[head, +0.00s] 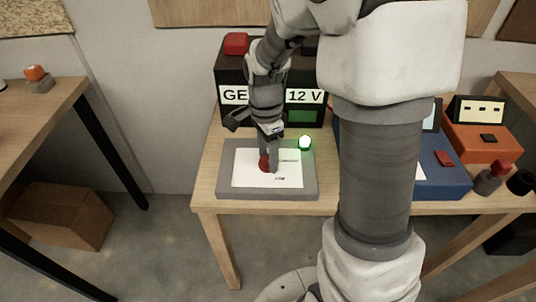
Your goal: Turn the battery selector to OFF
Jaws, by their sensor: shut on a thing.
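The battery selector is a red knob (264,162) on a grey panel box (308,181) with a white label plate (243,180). The box lies on the front left of the wooden table. My gripper (269,165) points down at the panel and is shut on the red knob, hiding much of it. The printing on the plate is partly covered and too small to read well, so the knob's setting cannot be told. A green lamp (305,142) glows at the panel's back right corner.
A black battery box (228,72) marked "GE" and "12 V" stands behind the panel. My arm hides the table's middle. A blue box (446,178) and an orange box (484,138) stand at right. Another table (50,110) is at left.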

